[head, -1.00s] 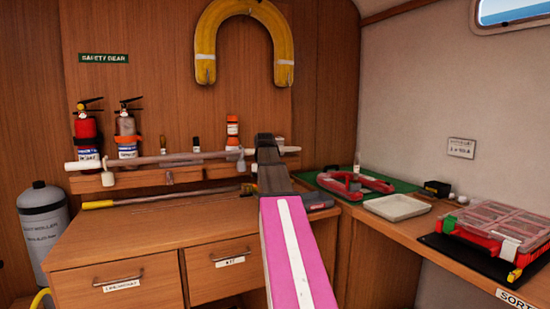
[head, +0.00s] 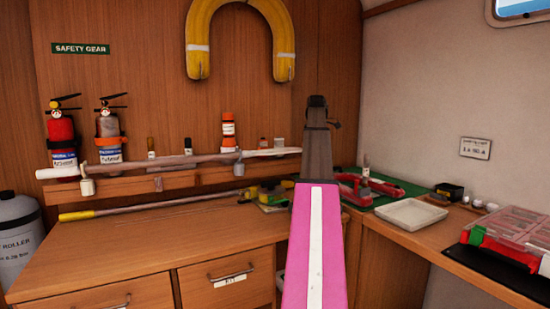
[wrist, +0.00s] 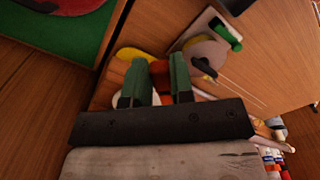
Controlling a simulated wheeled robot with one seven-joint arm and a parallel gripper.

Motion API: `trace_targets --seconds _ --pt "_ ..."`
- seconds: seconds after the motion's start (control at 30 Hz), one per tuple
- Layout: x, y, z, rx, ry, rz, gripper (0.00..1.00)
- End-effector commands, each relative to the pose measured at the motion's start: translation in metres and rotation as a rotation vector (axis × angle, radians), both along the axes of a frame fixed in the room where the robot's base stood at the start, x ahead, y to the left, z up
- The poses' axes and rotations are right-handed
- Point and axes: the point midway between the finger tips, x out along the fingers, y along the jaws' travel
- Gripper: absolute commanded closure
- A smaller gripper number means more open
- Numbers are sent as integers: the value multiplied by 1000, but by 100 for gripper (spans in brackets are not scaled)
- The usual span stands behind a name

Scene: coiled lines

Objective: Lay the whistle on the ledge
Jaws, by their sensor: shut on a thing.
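My gripper (head: 318,105) is at the end of my raised pink arm, in front of the back wall and right of the ledge's right end. In the wrist view its two dark green fingers (wrist: 163,82) are close together, with a small orange-red patch between them. The whistle is not clearly visible; what the fingers hold is mostly hidden. The wooden ledge (head: 190,181) runs along the back wall above the worktop. A long pale rod (head: 200,159) lies along it on hooks. Fire extinguishers (head: 62,140), small bottles and an orange-white canister (head: 229,132) stand along it.
The worktop (head: 150,250) is largely clear in front. A yellow-tipped pole (head: 130,209) and a yellow-black tool (head: 268,195) lie at its back. The right bench holds a red tool on a green mat, a white tray (head: 411,214) and a red-green case (head: 510,240).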

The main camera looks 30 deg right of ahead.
Motion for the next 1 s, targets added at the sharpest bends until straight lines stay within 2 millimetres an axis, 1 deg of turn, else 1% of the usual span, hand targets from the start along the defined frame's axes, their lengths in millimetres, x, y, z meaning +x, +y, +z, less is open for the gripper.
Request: trace_targets --seconds 0.07,0.17,0.3,0.6,0.9,0.93,1.0 --pt "9 -4 2 0 0 5 100" --pt "28 -5 2 0 0 6 100" --pt "62 -5 2 1 1 6 100" --pt "131 -5 2 0 0 5 100" --pt "195 -4 2 1 1 4 100" --pt "201 -4 2 1 1 4 100" --pt "194 -2 -13 1 1 2 100"
